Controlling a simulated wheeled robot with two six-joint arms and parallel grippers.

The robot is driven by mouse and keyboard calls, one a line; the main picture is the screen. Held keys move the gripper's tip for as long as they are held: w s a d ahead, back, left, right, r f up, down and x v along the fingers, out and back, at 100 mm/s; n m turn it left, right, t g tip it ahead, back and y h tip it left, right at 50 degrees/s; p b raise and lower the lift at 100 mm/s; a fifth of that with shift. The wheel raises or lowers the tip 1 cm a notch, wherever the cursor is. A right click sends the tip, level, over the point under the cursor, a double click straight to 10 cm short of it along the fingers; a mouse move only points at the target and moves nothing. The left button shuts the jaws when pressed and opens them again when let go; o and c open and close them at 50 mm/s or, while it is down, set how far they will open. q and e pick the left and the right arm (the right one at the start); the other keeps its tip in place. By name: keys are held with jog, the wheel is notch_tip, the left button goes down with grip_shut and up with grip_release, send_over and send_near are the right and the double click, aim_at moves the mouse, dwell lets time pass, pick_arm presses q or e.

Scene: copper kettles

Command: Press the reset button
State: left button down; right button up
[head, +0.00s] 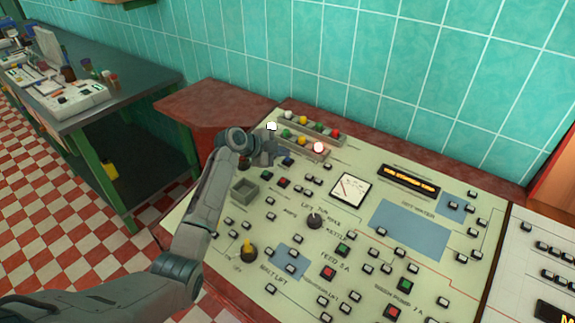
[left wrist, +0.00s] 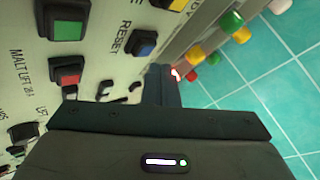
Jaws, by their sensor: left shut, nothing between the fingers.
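The reset button is a blue square button (left wrist: 145,45) with the word RESET beside it in the left wrist view. In the head view a blue button (head: 287,161) sits near the panel's upper left, just right of my left gripper (head: 270,156). My left gripper is shut and empty. Its closed fingers (left wrist: 161,75) also show in the left wrist view, close to the blue button, with a gap between them in the picture. I cannot tell how high the fingertips are above the panel. My right gripper is not in view.
The sloped cream control panel (head: 345,245) carries many buttons and knobs. Green (left wrist: 65,20) and red (left wrist: 67,72) buttons lie near the reset button. A tiled wall (head: 400,70) rises at the back.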

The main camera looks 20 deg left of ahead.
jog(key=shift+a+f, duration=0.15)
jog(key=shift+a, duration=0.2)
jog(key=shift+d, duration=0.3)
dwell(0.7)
pick_arm(q)
jog(key=shift+f, duration=0.1)
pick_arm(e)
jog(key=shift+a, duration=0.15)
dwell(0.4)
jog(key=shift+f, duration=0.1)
pick_arm(q)
jog(key=shift+f, duration=0.15)
jog(key=shift+w+f+b, duration=0.15)
jog(key=shift+f+b, duration=0.1)
jog(key=shift+b, duration=0.35)
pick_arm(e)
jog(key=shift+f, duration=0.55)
